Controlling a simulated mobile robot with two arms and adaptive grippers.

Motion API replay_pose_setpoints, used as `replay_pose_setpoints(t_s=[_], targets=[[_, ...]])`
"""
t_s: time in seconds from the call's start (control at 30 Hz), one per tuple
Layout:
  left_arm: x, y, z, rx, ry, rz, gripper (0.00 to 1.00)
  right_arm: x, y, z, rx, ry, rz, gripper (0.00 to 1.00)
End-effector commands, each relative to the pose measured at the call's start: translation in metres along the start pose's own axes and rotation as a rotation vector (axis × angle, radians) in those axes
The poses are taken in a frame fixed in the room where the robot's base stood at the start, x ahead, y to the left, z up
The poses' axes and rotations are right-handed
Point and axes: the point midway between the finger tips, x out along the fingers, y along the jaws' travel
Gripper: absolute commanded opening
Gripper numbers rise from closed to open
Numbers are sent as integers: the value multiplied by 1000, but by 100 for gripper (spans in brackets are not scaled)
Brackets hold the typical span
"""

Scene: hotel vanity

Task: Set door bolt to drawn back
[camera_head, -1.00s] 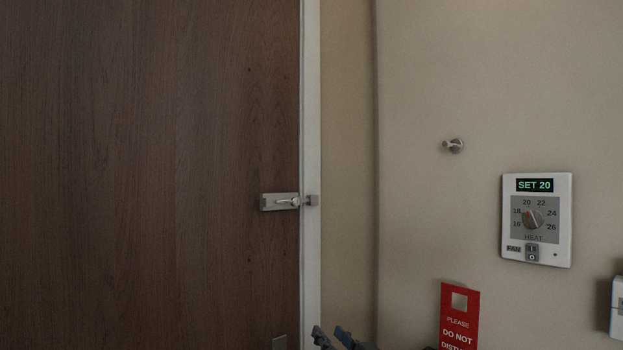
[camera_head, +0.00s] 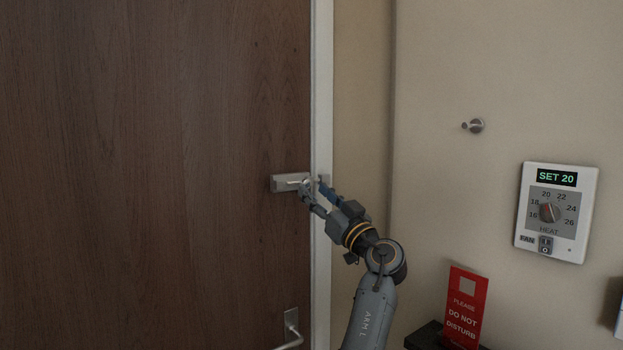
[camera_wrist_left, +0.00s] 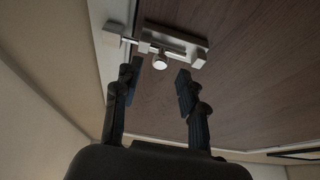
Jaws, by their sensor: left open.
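The door bolt (camera_head: 284,183) is a small metal plate with a sliding rod and a knob, fixed at the right edge of the brown door (camera_head: 150,170). Its keeper sits on the white frame. My left gripper (camera_head: 314,193) is open, with its fingertips at the bolt and covering part of it. In the left wrist view the bolt knob (camera_wrist_left: 159,62) shows ahead of and between the two open fingers (camera_wrist_left: 158,80); I cannot tell whether they touch it. The rod (camera_wrist_left: 140,43) reaches across toward the keeper (camera_wrist_left: 110,37). My right gripper is not in view.
A door handle (camera_head: 291,328) is below the bolt. On the right wall are a hook (camera_head: 474,126) and a thermostat (camera_head: 557,212) reading SET 20. A red do-not-disturb sign (camera_head: 465,308) stands on a dark surface (camera_head: 424,336) at the lower right.

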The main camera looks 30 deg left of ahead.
Motion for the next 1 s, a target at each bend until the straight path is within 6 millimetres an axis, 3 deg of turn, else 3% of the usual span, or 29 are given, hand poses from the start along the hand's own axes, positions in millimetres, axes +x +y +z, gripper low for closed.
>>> replay_pose_setpoints(t_s=[0.2,0.53,0.57,0.77,1.0], targets=[[24,0,-1,1,0,0,41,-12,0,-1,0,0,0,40],[27,0,1,-1,0,1,41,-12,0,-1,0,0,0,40],[27,0,1,-1,0,1,39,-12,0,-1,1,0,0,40],[26,0,0,0,0,1,0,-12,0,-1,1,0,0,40],[26,0,1,0,0,1,0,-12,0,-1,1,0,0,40]])
